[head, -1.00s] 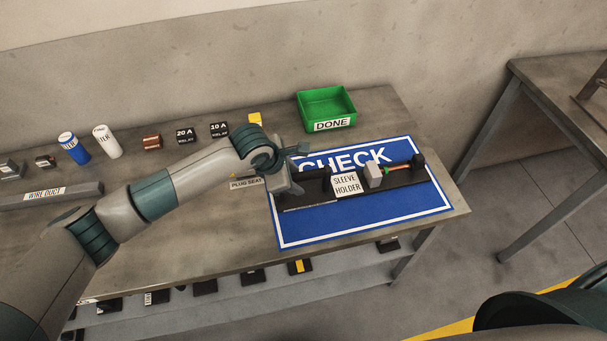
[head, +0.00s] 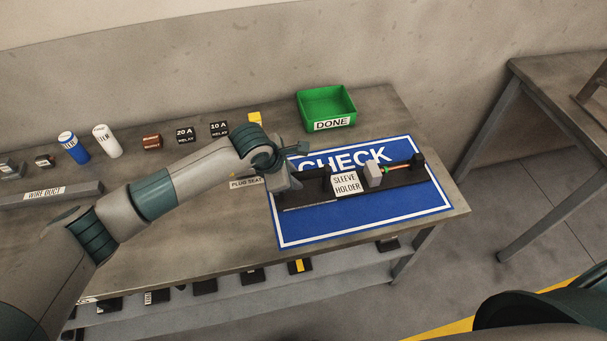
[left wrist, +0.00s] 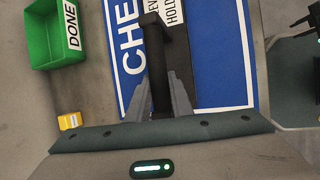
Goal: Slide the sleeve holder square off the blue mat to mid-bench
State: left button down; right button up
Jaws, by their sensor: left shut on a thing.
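The sleeve holder (head: 347,184) is a long dark bar with a white label and upright posts, lying on the blue CHECK mat (head: 350,222). A grey block and an orange-green piece sit on its right part. My left gripper (head: 296,178) is at the holder's left end. In the left wrist view the gripper (left wrist: 160,100) has its grey fingers on both sides of a dark post of the holder (left wrist: 156,60), shut on it. My right gripper does not show; only a dark part of my body is at the lower right.
A green DONE bin (head: 327,108) stands behind the mat. A yellow block (head: 255,117), two relays, a copper piece and two cylinders line the back of the bench. A wire duct (head: 50,193) lies at the left. The bench front (head: 190,250) is bare.

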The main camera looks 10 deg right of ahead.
pick_arm(q)
jog(key=shift+a, duration=2.85)
jog(key=shift+s+a+f+b, duration=0.1)
jog(key=shift+a+b, duration=0.7)
jog(key=shift+a, duration=2.35)
jog(key=shift+s+a+f+b, duration=0.15)
jog(key=shift+a+b, duration=0.9)
jog(key=shift+a, duration=2.5)
jog(key=shift+s+a+b, duration=0.1)
jog(key=shift+a+b, duration=0.95)
jog(key=shift+a, duration=2.5)
jog(key=c, duration=1.6)
grip_release()
jog(key=shift+c, duration=0.2)
jog(key=shift+o, duration=0.6)
jog(key=shift+w, duration=0.15)
